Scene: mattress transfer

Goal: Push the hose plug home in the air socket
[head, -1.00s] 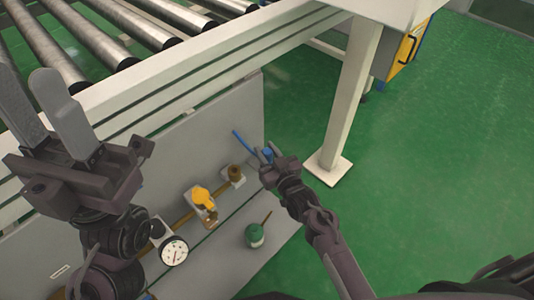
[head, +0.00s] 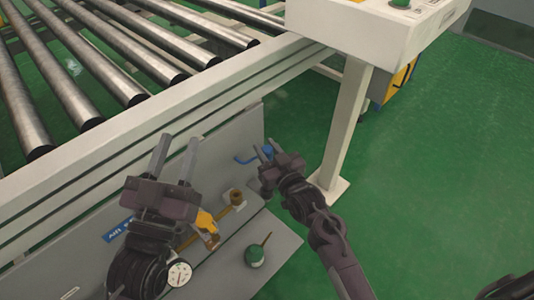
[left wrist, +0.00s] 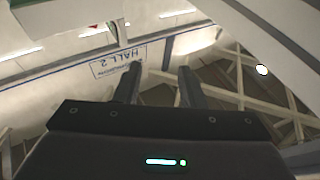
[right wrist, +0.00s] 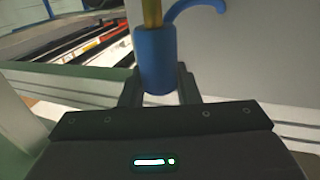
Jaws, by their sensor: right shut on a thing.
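The blue hose plug (head: 268,150) is between the fingers of my right gripper (head: 263,154), which is shut on it. In the right wrist view the plug (right wrist: 155,60) shows as a blue sleeve with a brass stem (right wrist: 152,12). The brown air socket (head: 236,197) stands on the grey panel, left of and below the plug in the head view. Plug and socket are apart. My left gripper (head: 174,160) is open and empty, in front of the panel; the left wrist view shows its fingers (left wrist: 160,88) apart with nothing between them.
A yellow valve handle (head: 206,221), a round gauge (head: 179,273) and a green-topped vessel (head: 255,255) are at the panel. The blue hose (head: 244,159) curves left from the plug. Green floor is free at right.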

